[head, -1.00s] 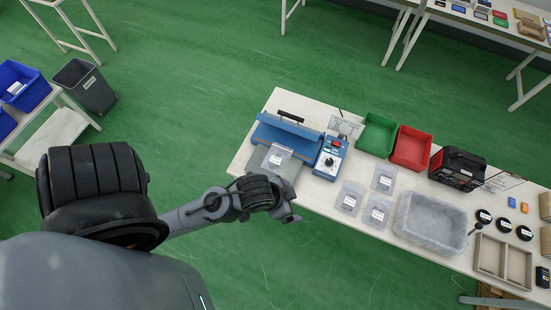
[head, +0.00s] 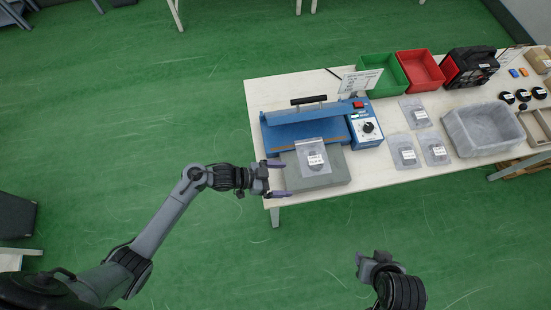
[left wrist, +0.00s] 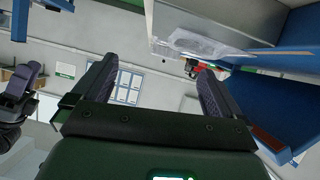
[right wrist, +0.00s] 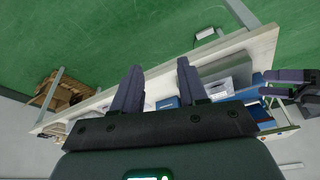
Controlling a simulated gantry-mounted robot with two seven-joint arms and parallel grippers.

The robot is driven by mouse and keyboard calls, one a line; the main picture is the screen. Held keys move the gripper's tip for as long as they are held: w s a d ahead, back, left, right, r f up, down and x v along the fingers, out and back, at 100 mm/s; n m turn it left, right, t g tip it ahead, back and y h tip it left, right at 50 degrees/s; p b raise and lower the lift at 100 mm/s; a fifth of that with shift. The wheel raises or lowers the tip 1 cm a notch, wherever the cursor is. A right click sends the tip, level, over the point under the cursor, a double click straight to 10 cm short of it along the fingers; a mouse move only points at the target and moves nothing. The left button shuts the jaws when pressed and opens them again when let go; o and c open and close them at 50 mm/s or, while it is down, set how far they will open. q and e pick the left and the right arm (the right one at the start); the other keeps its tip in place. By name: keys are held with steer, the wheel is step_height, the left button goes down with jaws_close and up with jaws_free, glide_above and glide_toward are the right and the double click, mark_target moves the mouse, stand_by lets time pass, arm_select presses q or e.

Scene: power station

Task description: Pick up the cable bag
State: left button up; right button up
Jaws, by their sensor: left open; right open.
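A clear cable bag (head: 313,157) with a white label lies on the grey plate (head: 325,180) in front of the blue sealer. It also shows edge-on in the left wrist view (left wrist: 195,42). My left gripper (head: 280,178) is open and empty at the table's left front corner, just left of the plate and apart from the bag. Its two fingers (left wrist: 158,80) are spread in the left wrist view. My right gripper (head: 366,262) is over the floor in front of the table. Its fingers (right wrist: 158,78) are open and empty in the right wrist view.
The blue sealer (head: 300,122) and its control box (head: 366,126) stand behind and beside the plate. Green (head: 388,74) and red (head: 421,70) bins stand behind. The floor in front is clear.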

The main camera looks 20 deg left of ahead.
mark_target(314, 160)
arm_select(q)
steer(key=shift+m+t, duration=0.3)
steer(key=shift+t, duration=0.1)
steer(key=w+b, duration=0.1)
steer(key=w, duration=0.1)
steer(key=w+b, duration=0.1)
steer(key=w, duration=0.1)
steer(key=w+b, duration=0.1)
steer(key=w, duration=0.1)
steer(key=shift+w+a+f, duration=0.1)
steer(key=shift+w+f, duration=0.15)
steer(key=shift+f, duration=0.15)
steer(key=shift+w+d+b, duration=0.25)
steer(key=shift+b, duration=0.05)
steer(key=shift+b+x, duration=0.3)
steer(key=shift+x, duration=2.3)
steer(key=shift+b+x, duration=0.3)
steer(key=shift+x, duration=1.8)
steer(key=shift+w+a, duration=0.1)
steer(key=shift+w, duration=0.05)
arm_select(e)
step_height(314, 160, down, 6)
steer(key=shift+d+f, duration=0.15)
steer(key=shift+d, duration=0.3)
arm_select(q)
steer(key=shift+c, duration=0.2)
arm_select(e)
steer(key=shift+w, duration=0.1)
